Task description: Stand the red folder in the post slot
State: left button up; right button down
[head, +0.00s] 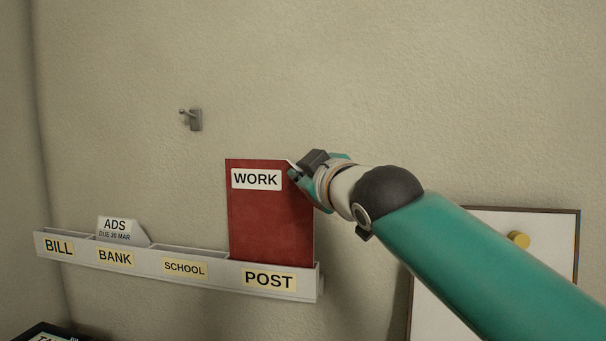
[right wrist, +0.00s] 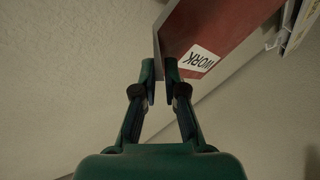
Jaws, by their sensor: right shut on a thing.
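The red folder (head: 270,222) with a white WORK label stands upright at the right end of the wall rack. Its lower edge is hidden behind the front of the post slot (head: 268,279), which bears a yellow POST label. I cannot tell whether it rests on the slot's bottom. My right gripper (head: 296,172) is shut on the folder's upper right edge. In the right wrist view the two fingertips (right wrist: 161,72) pinch the edge of the red folder (right wrist: 215,25). My left gripper is not in view.
The wall rack (head: 215,276) also has BILL, BANK and SCHOOL slots. An ADS card (head: 122,231) stands behind the BANK label. A grey hook (head: 193,119) is on the wall above. A framed white board (head: 470,260) with a yellow magnet (head: 518,239) is at the right, partly behind my arm.

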jog(key=shift+f+b, duration=1.1)
jog(key=shift+f, duration=0.15)
jog(key=c, duration=1.2)
grip_release()
jog(key=v, duration=1.2)
